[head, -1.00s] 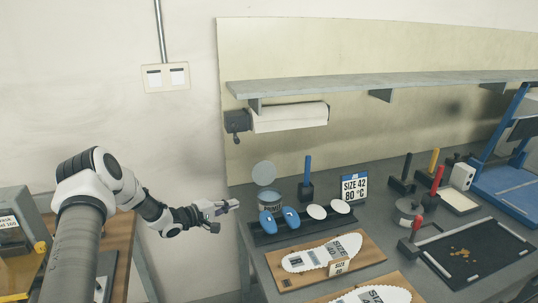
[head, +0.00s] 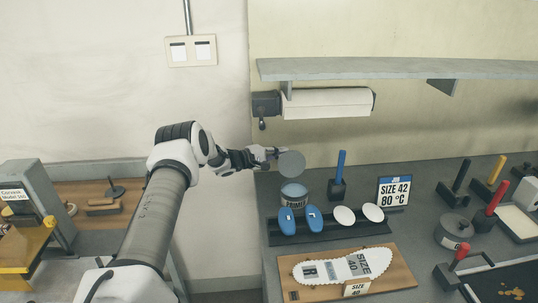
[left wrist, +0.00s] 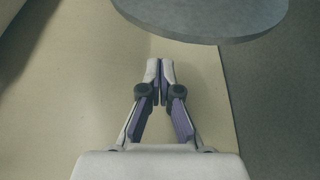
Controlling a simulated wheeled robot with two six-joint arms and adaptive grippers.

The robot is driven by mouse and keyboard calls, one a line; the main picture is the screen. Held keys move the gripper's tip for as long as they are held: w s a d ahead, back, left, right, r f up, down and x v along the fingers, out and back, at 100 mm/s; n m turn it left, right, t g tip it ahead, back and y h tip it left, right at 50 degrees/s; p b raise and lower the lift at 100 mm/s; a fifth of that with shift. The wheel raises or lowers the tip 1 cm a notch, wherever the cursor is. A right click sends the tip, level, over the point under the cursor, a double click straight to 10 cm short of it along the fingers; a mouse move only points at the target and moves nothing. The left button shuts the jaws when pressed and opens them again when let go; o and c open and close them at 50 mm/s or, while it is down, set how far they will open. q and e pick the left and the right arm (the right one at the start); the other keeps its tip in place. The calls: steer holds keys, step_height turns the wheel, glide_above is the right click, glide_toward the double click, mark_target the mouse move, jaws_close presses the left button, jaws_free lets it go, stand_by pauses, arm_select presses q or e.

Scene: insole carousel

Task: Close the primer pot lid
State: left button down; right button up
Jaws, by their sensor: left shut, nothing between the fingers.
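The primer pot (head: 294,195) is a small blue-grey can with a label, standing on the grey bench behind the blue insole pieces. Its round grey lid (head: 291,164) stands raised, tilted up at the back of the pot, so the pot is open. My left gripper (head: 277,153) is shut and empty, at the lid's upper left edge. In the left wrist view the lid (left wrist: 205,15) fills the top, just beyond the closed fingertips (left wrist: 160,65). Whether the fingers touch the lid I cannot tell. My right gripper is not in view.
A black rack with blue pieces (head: 287,221) and white ovals (head: 344,215) stands in front of the pot. A blue-handled tool (head: 340,175) and a size sign (head: 394,191) stand to its right. A paper roll (head: 325,102) hangs on the wall above.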

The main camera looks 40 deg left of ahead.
mark_target(291, 162)
arm_select(q)
steer(key=s+d, duration=0.1)
steer(key=s+d+r+p, duration=0.1)
steer(key=shift+s+d, duration=0.25)
steer(key=shift+d, duration=0.1)
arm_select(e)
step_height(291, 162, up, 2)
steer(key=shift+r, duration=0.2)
arm_select(q)
steer(key=shift+s+r, duration=0.1)
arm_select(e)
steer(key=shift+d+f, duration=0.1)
